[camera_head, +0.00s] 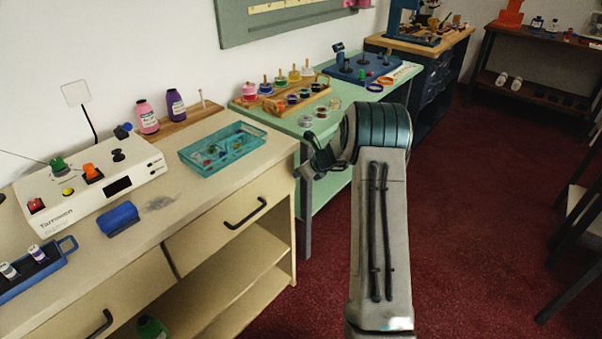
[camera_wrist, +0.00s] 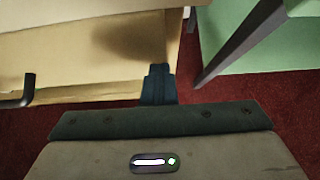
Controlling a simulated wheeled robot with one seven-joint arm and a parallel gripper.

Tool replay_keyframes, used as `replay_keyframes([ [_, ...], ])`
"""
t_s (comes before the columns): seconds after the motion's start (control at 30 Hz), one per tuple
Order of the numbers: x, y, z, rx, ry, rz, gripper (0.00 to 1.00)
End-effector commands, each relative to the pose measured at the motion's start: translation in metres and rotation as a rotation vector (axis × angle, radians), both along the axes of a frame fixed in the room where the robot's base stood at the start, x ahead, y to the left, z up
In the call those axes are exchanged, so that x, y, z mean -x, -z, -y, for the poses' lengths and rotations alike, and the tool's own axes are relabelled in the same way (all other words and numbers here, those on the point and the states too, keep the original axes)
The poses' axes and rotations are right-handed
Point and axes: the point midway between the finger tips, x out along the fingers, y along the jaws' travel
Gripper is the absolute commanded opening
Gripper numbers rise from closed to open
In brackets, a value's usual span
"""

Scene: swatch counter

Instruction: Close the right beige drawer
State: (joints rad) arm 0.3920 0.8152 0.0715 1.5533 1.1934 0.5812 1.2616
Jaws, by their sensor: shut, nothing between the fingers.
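The right beige drawer (camera_head: 213,226) sits under the counter top in the head view, with a dark bar handle (camera_head: 245,213) on its front. Its front looks flush or nearly flush with the counter; I cannot tell whether a small gap is there. In the wrist view the drawer front (camera_wrist: 75,62) fills the upper left, with part of its handle (camera_wrist: 18,98) at the left edge. My gripper (camera_wrist: 158,72) is shut and empty, before the right end of the front. I cannot tell whether it touches.
The left drawer has its own handle (camera_head: 101,324). An open shelf (camera_head: 235,280) lies below the right drawer. A green table (camera_head: 325,125) stands close to the right, its grey leg (camera_wrist: 235,48) near my gripper. Red floor (camera_head: 470,220) is free on the right.

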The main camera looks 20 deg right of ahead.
Motion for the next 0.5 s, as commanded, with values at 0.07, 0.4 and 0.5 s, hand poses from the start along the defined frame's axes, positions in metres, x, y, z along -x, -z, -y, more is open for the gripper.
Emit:
replay_keyframes([
  [0.07,-0.005,-0.006,-0.003,-0.002,0.001,0.016,0.00],
  [0.4,0.032,-0.015,0.030,0.001,0.008,0.012,0.00],
  [0.5,0.047,-0.033,0.039,0.001,0.008,0.011,0.00],
])
